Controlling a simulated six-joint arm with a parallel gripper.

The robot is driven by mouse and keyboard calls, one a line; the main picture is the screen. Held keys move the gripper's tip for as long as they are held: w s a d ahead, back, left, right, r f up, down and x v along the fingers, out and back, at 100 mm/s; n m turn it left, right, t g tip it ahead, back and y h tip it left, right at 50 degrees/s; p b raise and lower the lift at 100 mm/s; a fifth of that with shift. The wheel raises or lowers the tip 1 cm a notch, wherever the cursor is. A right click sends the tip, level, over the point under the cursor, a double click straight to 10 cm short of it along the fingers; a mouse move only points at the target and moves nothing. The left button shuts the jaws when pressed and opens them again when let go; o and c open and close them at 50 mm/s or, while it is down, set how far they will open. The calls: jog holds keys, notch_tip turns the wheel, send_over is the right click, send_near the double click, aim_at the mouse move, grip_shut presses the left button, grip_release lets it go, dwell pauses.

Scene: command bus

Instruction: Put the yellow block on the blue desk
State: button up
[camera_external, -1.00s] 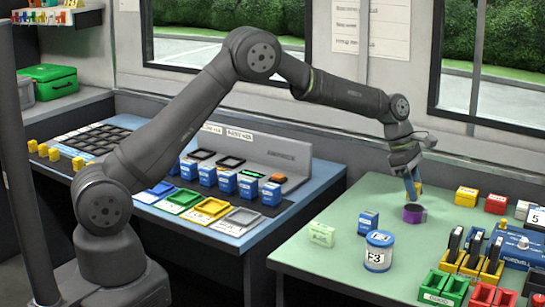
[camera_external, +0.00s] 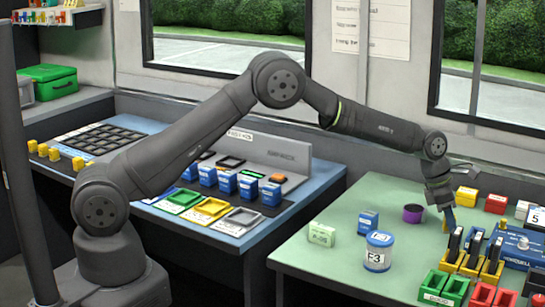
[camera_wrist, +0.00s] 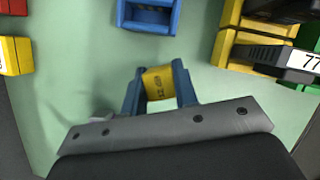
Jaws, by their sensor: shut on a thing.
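In the external view my gripper (camera_external: 449,215) is low over the green table (camera_external: 330,262), beside the yellow and black rack. The block is small and partly hidden there, and I cannot tell whether it touches the table. The blue desk (camera_external: 322,175) is on the left side, away from my gripper, with trays and blue boxes on it.
A purple round container (camera_external: 413,213) is just left of my gripper. A blue F3 tin (camera_external: 378,252), a small blue box (camera_external: 368,222) and a pale green block (camera_external: 322,234) stand nearer the desk. Yellow and red boxes (camera_external: 466,196) lie behind. The blue desk's right end has bare room.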

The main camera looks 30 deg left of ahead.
aim_at(448, 232)
jog(key=shift+f, duration=1.9)
jog(key=shift+f, duration=0.15)
jog(key=o, duration=1)
jog(key=shift+o, duration=0.4)
jog(key=v, duration=1.2)
